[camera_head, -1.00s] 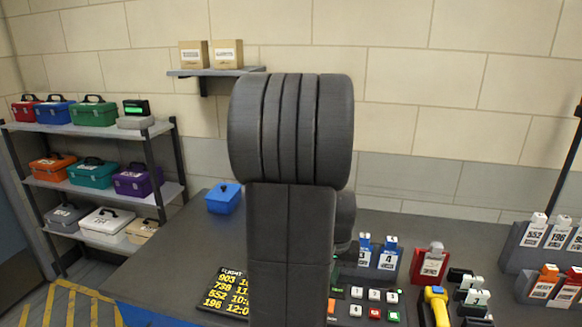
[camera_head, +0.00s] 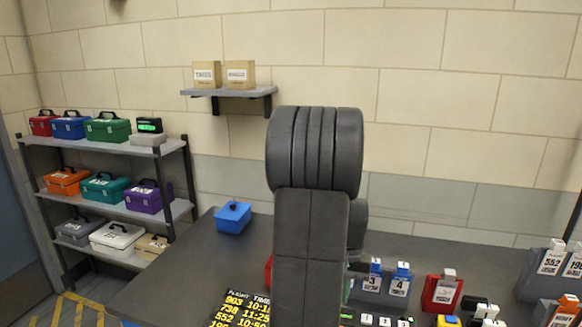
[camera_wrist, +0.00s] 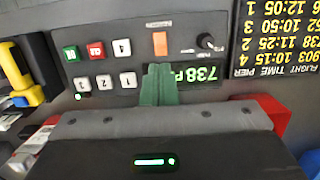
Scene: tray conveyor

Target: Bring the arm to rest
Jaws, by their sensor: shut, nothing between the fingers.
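My arm stands upright in the middle of the head view, its dark links hiding part of the desk. My gripper is hidden there behind the arm. In the wrist view my gripper (camera_wrist: 159,72) shows as two green fingers pressed together, with nothing between them. The fingers overlap the near edge of a dark control panel (camera_wrist: 128,64) in the picture.
A flight board (camera_head: 240,308) lies on the dark desk (camera_head: 165,275), with a blue box (camera_head: 233,217) behind it. Tag holders, a red holder (camera_head: 440,293) and a yellow device (camera_wrist: 18,75) stand nearby. A shelf rack (camera_head: 115,205) with several toolboxes stands left. The desk's left part is mostly clear.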

